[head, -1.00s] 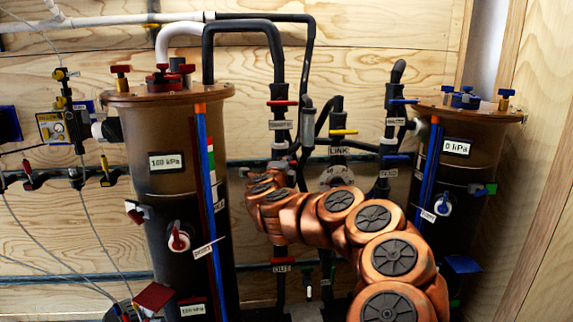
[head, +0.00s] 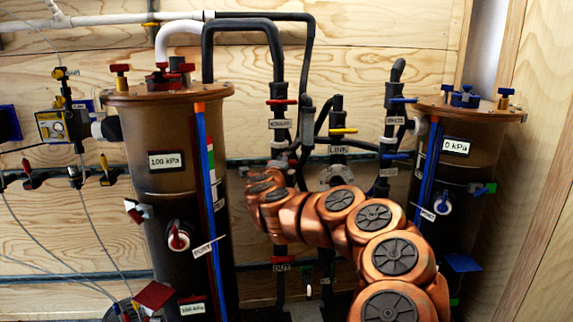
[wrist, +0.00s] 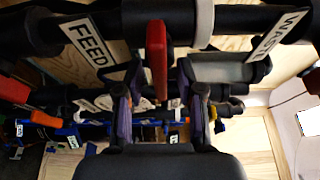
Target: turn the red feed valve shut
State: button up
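In the wrist view a red valve handle (wrist: 157,60) hangs edge-on from a dark horizontal pipe, beside a white label reading FEED (wrist: 88,42). My gripper (wrist: 158,82) is open, one finger on each side of the handle. A gap shows between the handle and each finger, so neither appears to touch it. Whether the handle's lower end is fully between the fingertips is hard to judge. In the head view my copper-coloured arm hides my gripper, and I cannot tell which red handle there is the feed valve.
A second label (wrist: 280,35), starting WAS, sits right of the handle. In the head view the left brown tank (head: 160,215) reads 100 kPa and the right tank (head: 470,180) reads 0 kPa. Pipes with red, yellow and blue handles stand between them, close to my arm.

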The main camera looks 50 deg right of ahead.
jog(key=v, duration=1.2)
dwell(0.6)
